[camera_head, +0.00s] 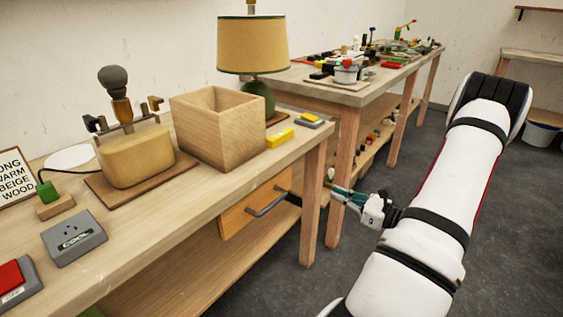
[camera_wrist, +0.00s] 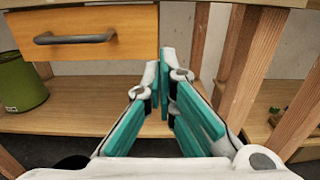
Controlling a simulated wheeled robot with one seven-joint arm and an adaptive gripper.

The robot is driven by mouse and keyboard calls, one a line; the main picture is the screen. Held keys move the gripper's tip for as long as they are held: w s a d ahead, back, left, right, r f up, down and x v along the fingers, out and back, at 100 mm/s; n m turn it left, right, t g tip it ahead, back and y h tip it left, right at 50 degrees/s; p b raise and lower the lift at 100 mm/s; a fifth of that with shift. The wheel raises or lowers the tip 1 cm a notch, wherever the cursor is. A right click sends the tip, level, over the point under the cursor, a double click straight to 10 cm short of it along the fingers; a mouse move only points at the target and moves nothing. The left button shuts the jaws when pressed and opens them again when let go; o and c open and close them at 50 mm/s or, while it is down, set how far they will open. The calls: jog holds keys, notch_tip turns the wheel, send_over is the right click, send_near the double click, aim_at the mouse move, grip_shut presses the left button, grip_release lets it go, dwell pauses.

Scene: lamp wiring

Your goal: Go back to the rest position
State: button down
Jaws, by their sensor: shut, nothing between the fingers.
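My gripper (camera_head: 345,196) is on the right in the head view, beside the front edge of the workbench and close to the drawer handle. It is shut and empty. In the wrist view its teal fingers (camera_wrist: 163,75) come together at the middle, to the right of the drawer handle (camera_wrist: 75,38) and apart from it. The wooden drawer (camera_wrist: 100,18) hangs under the bench top; it also shows in the head view (camera_head: 240,213). I cannot tell whether the drawer is fully closed.
On the workbench (camera_head: 160,228) stand an open wooden box (camera_head: 218,125), a lamp (camera_head: 253,45), a beige block fixture (camera_head: 135,155), a yellow block (camera_head: 280,138) and a grey COOL switch (camera_head: 74,238). A green bucket (camera_wrist: 22,88) sits on the lower shelf. The floor (camera_head: 300,285) before the bench is clear.

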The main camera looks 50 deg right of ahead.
jog(key=w+a+r+n+g+y, duration=0.3)
jog(key=a+r+n, duration=0.1)
jog(key=a, duration=0.3)
jog(key=w+a+r+n+g+y, duration=0.25)
jog(key=a+r+n+y, duration=0.2)
jog(key=a, duration=0.35)
jog(key=w+a+r+n+g+y, duration=0.25)
jog(key=a+r+n, duration=0.2)
jog(key=a, duration=0.25)
jog(key=s+a+r+n+g+h, duration=0.1)
jog(key=s+a+r+n+g, duration=0.2)
jog(key=a, duration=0.4)
jog(key=s+a+r+n+g, duration=0.1)
jog(key=s+a+n+g, duration=0.2)
jog(key=a+n+g, duration=0.3)
jog(key=s+a+r+n+g+h, duration=0.2)
jog(key=s+a+n+h, duration=0.5)
jog(key=s, duration=0.4)
jog(key=s+d+n+t+h, duration=0.1)
jog(key=s+d+n+h, duration=0.15)
jog(key=s+n, duration=0.35)
notch_tip(320, 180, up, 26)
jog(key=t+h+p, duration=0.1)
jog(key=t+p, duration=0.3)
jog(key=p, duration=2)
jog(key=shift+a, duration=0.2)
